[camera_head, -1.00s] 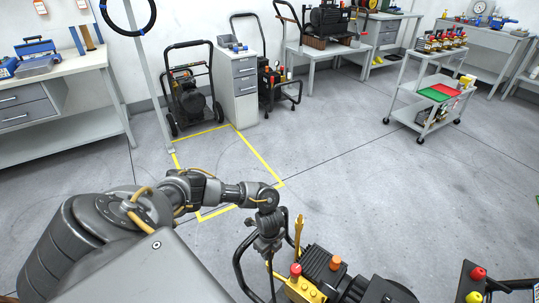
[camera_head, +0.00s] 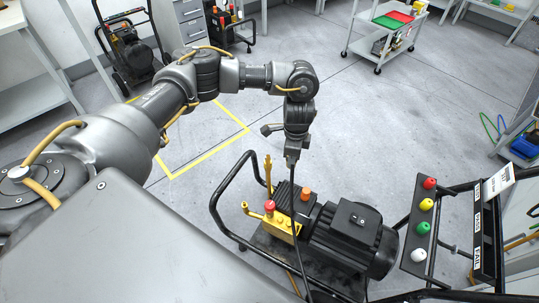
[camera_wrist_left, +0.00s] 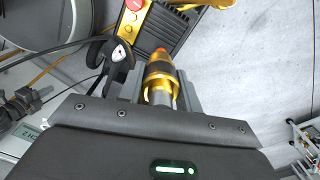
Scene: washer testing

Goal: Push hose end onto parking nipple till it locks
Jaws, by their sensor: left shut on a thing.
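My left gripper (camera_head: 291,160) points down above the machine's left side in the head view. A thin black hose (camera_head: 296,215) runs down from it. In the left wrist view, its jaws (camera_wrist_left: 160,98) are shut around a brass hose end (camera_wrist_left: 160,80) with a silver part. The machine (camera_head: 345,232) has a black motor, a yellow pump block (camera_head: 270,221) with a red knob, and an orange knob (camera_head: 305,194). An upright brass piece (camera_head: 268,173) stands at its back left. I cannot tell which part is the parking nipple. My right gripper is not in view.
A black tubular handle (camera_head: 228,182) curves around the machine's left side. A panel with red, yellow, green and white knobs (camera_head: 424,222) stands at the right. A yellow floor outline (camera_head: 210,152) and a trolley (camera_head: 385,36) lie beyond, with clear floor between.

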